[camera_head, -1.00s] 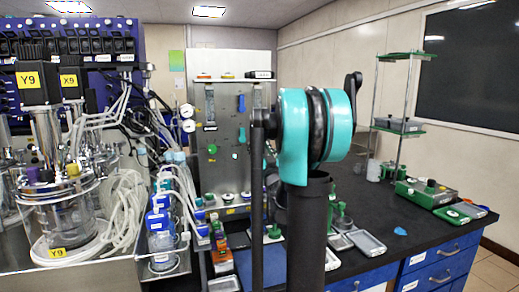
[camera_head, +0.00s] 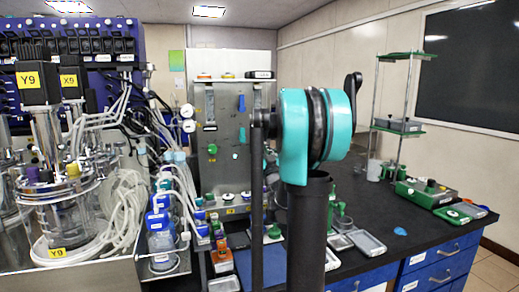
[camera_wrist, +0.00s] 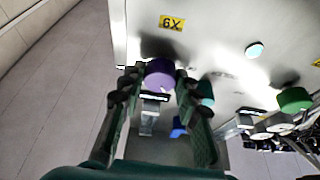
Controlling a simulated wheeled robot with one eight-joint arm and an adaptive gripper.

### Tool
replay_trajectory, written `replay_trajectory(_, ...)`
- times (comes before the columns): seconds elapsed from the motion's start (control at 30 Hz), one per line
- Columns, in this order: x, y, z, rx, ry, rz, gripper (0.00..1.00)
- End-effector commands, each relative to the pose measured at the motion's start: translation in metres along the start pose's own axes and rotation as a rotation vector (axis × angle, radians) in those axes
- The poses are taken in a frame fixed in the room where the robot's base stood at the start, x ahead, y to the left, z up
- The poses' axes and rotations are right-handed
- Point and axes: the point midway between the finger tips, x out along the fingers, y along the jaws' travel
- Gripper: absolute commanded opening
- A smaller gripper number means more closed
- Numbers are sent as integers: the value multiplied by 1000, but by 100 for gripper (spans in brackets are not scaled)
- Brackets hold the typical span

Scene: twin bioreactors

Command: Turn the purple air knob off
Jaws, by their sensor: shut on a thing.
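The purple air knob (camera_wrist: 160,73) is a round knob on the metal panel (camera_wrist: 215,35), in the upper middle of the wrist view. My gripper (camera_wrist: 158,80) has one dark green finger on each side of the knob and is shut on it. The knob's face shows between the fingertips; its turned angle cannot be told. A yellow label (camera_wrist: 172,22), upside down in this view, is on the panel beyond the knob. In the head view my arm stands in front of the gas panel (camera_head: 225,115), and the gripper and the purple knob cannot be made out.
A green knob (camera_wrist: 294,99) is on the same panel, to the right. A teal part (camera_wrist: 205,92) lies close to my right finger. In the head view, glass vessels with tubing (camera_head: 65,215) stand at the left and a black bench (camera_head: 400,235) at the right.

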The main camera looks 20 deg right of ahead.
Motion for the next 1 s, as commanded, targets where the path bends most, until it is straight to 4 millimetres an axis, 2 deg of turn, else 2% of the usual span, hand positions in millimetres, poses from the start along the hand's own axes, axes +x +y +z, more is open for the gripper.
replay_trajectory(0.27, 0, 2, 0, -149, 0, -60, 3)
replay_trajectory(1.0, 0, 4, -1, -758, -2, -313, 3)
